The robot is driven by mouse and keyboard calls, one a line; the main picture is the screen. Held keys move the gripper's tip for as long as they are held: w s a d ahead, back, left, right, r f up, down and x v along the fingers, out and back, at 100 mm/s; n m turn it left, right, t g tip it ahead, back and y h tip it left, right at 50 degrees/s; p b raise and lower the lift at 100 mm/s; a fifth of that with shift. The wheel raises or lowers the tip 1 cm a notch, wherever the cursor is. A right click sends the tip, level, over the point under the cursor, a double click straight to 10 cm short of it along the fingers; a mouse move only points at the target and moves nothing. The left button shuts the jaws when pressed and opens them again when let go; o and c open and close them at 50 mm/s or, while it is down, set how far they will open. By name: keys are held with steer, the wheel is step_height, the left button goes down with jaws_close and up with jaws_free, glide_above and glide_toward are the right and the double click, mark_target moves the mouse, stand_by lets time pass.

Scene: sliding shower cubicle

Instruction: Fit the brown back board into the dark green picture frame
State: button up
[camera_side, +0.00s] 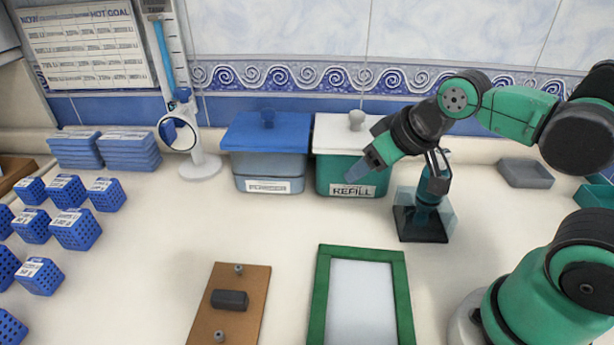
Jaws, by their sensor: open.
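The brown back board (253,287) lies flat on the pale counter at the front, left of centre. It has a dark grey block-shaped handle in its middle and a small grey knob near each end. The dark green picture frame (320,290) lies flat just to its right, with a gap between them. A pale grey panel fills the frame's opening. The near ends of both are cut off by the picture edge.
Blue-lidded (268,135) and white-lidded (345,135) bins stand at the back wall, beside a round mirror stand (200,167). Several blue baskets (75,230) fill the left. Counter behind the board is clear.

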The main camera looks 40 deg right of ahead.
stand_by(0.5)
steer(key=shift+o, duration=0.8)
steer(key=shift+a, duration=0.1)
